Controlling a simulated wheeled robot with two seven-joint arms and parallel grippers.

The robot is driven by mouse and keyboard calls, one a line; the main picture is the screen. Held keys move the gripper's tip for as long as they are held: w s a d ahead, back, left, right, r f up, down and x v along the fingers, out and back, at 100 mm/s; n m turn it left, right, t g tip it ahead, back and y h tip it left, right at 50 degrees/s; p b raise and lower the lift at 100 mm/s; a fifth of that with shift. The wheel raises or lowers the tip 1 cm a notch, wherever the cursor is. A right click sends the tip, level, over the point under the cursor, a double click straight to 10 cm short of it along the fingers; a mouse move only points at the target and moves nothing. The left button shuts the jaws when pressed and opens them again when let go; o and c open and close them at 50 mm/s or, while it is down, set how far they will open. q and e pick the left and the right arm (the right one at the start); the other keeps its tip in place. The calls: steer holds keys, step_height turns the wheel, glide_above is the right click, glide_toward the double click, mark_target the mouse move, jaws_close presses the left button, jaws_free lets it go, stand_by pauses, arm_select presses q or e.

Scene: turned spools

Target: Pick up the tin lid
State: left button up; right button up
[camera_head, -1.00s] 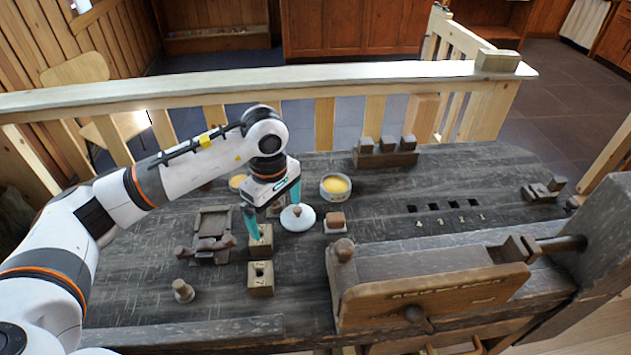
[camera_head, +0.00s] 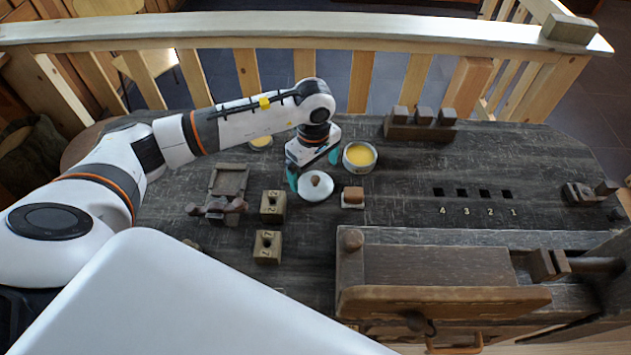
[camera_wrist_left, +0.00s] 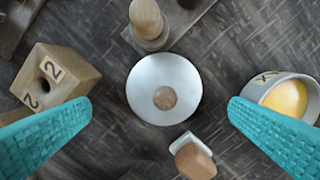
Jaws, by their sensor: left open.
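The tin lid (camera_head: 320,192), a pale round disc with a brown knob, lies flat on the dark worktable. It also shows in the left wrist view (camera_wrist_left: 146,78), near the middle. My left gripper (camera_head: 314,168) is open above the lid, its teal fingers spread to either side. In the left wrist view the open fingers (camera_wrist_left: 160,104) have the lid between and beyond them, with gaps on both sides. No contact shows. My right gripper is not in view.
A round tin (camera_head: 358,170) with yellow contents stands right of the lid. A brown-topped block (camera_head: 353,195) sits at its front right. Numbered wooden blocks (camera_head: 267,256) stand to the left. A turned wooden piece (camera_wrist_left: 149,20) is close to the lid. A vise (camera_head: 440,300) fills the front right.

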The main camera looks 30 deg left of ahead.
mark_target(315, 178)
arm_select(q)
steer(key=f, duration=0.2)
steer(key=f+p, duration=0.1)
steer(key=shift+w+f, duration=0.2)
steer(key=shift+f, duration=0.7)
steer(key=c, duration=0.9)
